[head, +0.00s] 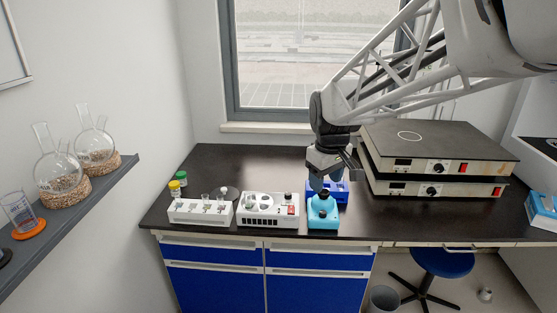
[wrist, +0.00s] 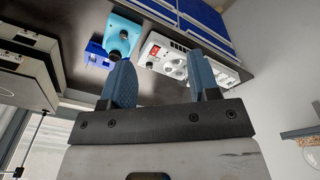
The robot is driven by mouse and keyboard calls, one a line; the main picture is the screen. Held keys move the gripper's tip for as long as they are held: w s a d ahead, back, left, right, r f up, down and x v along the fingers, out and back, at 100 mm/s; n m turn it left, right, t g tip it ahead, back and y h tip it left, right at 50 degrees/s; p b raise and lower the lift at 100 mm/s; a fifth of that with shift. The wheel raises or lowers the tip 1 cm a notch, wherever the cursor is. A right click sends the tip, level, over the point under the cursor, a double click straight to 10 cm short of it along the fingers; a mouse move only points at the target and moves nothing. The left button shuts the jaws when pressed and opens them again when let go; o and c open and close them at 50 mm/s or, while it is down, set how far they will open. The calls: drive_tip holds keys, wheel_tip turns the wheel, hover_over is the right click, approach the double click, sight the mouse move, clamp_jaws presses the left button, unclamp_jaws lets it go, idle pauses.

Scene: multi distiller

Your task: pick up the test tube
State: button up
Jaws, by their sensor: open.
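I cannot clearly make out a test tube in either view. A blue rack (head: 341,188) stands on the black bench behind a light-blue device (head: 323,214); in the wrist view the rack (wrist: 95,52) shows beside the device (wrist: 116,30). My gripper (head: 319,184) is above the rack and the device, pointing down and partly covering the rack. In the wrist view my gripper (wrist: 158,62) has its two blue fingers spread with nothing between them. Whether the rack holds a tube is hidden or too small to tell.
A white device (head: 268,222) with a red switch and small pale items on top stands left of the light-blue device. Further left is a white holder (head: 200,217) with small vessels. Stacked hotplates (head: 440,150) stand close on the right.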

drive_tip(key=w+a+f+n, duration=0.2)
drive_tip(key=w+a+f, duration=0.1)
drive_tip(key=w+a, duration=0.35)
drive_tip(key=w+a+f+n, duration=0.2)
drive_tip(key=w+a+f, duration=0.25)
drive_tip(key=w, duration=0.25)
drive_tip(key=n+g, duration=0.1)
drive_tip(key=n, duration=0.4)
hover_over(248, 201)
drive_tip(key=w, duration=0.1)
wheel_tip(248, 201, down, 10)
drive_tip(key=shift+f, duration=0.25)
drive_tip(key=shift+w+a+f, duration=0.1)
drive_tip(key=shift+a+f, duration=0.05)
drive_tip(key=shift+a, duration=0.05)
drive_tip(key=shift+f, duration=1.25)
drive_tip(key=shift+d+f, duration=0.1)
drive_tip(key=shift+f, duration=2.5)
